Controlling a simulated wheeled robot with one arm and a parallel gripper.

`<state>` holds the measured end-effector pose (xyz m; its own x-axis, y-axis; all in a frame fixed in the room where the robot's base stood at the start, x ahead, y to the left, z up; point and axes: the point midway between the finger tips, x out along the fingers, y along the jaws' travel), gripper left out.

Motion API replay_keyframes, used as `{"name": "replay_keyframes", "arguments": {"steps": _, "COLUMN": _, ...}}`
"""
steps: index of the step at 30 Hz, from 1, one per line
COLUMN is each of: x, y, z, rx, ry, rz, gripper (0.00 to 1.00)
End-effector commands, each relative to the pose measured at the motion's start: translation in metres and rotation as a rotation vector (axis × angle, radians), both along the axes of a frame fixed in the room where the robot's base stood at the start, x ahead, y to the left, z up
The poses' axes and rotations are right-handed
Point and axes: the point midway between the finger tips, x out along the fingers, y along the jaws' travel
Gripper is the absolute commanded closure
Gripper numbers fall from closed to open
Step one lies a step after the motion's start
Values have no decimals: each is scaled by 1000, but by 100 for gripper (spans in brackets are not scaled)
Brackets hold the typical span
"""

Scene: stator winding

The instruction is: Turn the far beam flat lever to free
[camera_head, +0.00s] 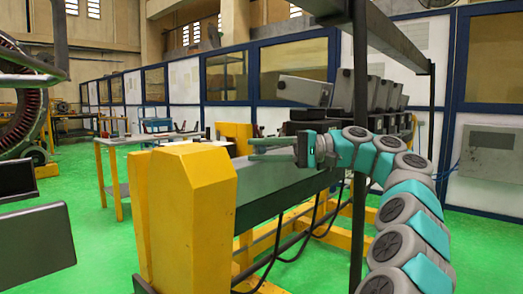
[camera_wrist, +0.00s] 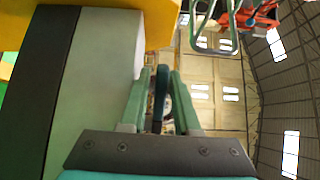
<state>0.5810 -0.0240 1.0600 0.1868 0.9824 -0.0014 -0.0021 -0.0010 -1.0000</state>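My gripper (camera_head: 252,150) reaches in from the right in the head view, above the green beam (camera_head: 275,187), with its two green fingers pointing left and apart. In the wrist view my gripper (camera_wrist: 161,85) is open, with a clear gap between its fingers. A dark, narrow upright piece (camera_wrist: 160,98), which may be the flat lever, shows between the fingers. I see gaps on both sides of it, but cannot tell its depth. The lever cannot be made out in the head view. The beam's pale green and dark faces (camera_wrist: 88,75) fill the left of the wrist view.
A yellow block-shaped post (camera_head: 185,205) stands at the beam's near left end. A dark upright post (camera_head: 360,130) stands close to my arm. Dark cables (camera_head: 300,235) hang below the beam. A work table (camera_head: 125,143) stands farther left. Green floor (camera_head: 100,250) is open at left.

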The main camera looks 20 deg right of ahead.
Motion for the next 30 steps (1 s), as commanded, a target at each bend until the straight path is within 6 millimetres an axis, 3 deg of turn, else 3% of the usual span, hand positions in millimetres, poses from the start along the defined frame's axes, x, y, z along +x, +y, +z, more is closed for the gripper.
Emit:
{"name": "replay_keyframes", "arguments": {"steps": 8, "x": 0, "y": -1, "z": 3, "rx": -1, "ry": 0, "rz": -3, "gripper": 70}}
{"name": "replay_keyframes", "arguments": {"steps": 18, "x": 0, "y": -2, "z": 30, "rx": -1, "ry": -4, "rz": -7, "gripper": 70}}
{"name": "replay_keyframes", "arguments": {"steps": 22, "x": 0, "y": -1, "z": 38, "rx": 2, "ry": -4, "rz": -5, "gripper": 52}}
{"name": "replay_keyframes", "arguments": {"steps": 30, "x": -27, "y": 1, "z": 42, "rx": 6, "ry": -11, "rz": 2, "gripper": 51}}
